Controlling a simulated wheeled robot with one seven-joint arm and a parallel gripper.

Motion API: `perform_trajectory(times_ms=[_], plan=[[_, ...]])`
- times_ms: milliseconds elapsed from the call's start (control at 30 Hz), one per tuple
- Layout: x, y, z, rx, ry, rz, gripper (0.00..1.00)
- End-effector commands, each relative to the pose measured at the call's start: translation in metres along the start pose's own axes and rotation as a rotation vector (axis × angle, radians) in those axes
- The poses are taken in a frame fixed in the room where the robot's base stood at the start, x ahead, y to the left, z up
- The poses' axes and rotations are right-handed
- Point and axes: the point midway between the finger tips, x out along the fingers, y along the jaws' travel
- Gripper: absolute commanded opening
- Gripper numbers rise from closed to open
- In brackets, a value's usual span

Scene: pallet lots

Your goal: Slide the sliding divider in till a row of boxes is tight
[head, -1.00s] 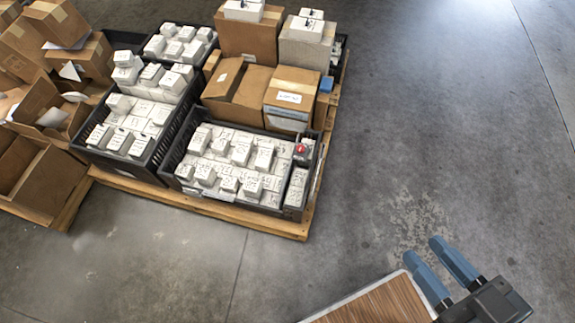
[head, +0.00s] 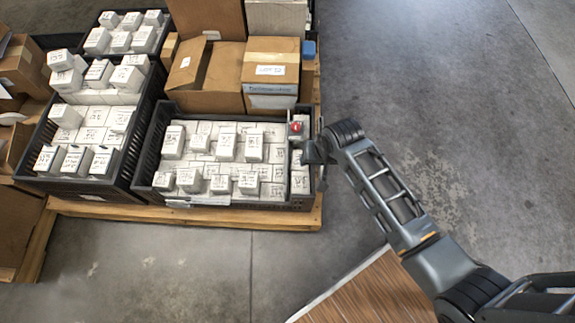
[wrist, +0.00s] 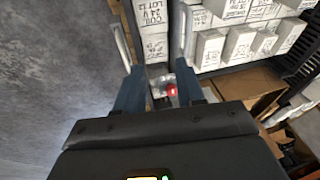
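The black crate (head: 150,157) holds rows of white lettered boxes (head: 227,140), with more boxes stacked on top. The sliding divider (head: 289,165) is a thin dark strip between the main rows and a narrow column of boxes at the right end; in the wrist view it is a dark strip (wrist: 175,35). A red knob (head: 296,126) sits at that column's far end and also shows between my fingers (wrist: 171,91). My gripper (head: 315,155) is over the crate's right end. In the wrist view its blue fingers (wrist: 155,62) are spread apart; contact cannot be told.
Another black crate (head: 135,172) of white boxes stands to the left. Cardboard boxes (head: 215,75) stand behind the crate. All are on a wooden pallet (head: 240,215). Grey floor to the right is clear. A brown wooden-topped surface (head: 365,295) is at the lower front.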

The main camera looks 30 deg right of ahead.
Motion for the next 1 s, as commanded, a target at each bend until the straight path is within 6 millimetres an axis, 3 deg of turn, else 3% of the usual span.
perform_trajectory(times_ms=[33,100,300,467,800,1000], plan=[[0.014,-0.012,-0.011,0.023,-0.038,-0.002,0.38],[0.022,-0.024,-0.019,0.052,-0.094,0.003,0.38],[0.028,-0.045,-0.032,0.098,-0.190,0.011,0.38],[0.036,-0.049,-0.032,0.107,-0.211,0.013,0.38],[0.086,-0.048,-0.021,0.106,-0.210,0.013,0.38],[0.102,-0.049,-0.018,0.106,-0.208,0.013,0.38]])
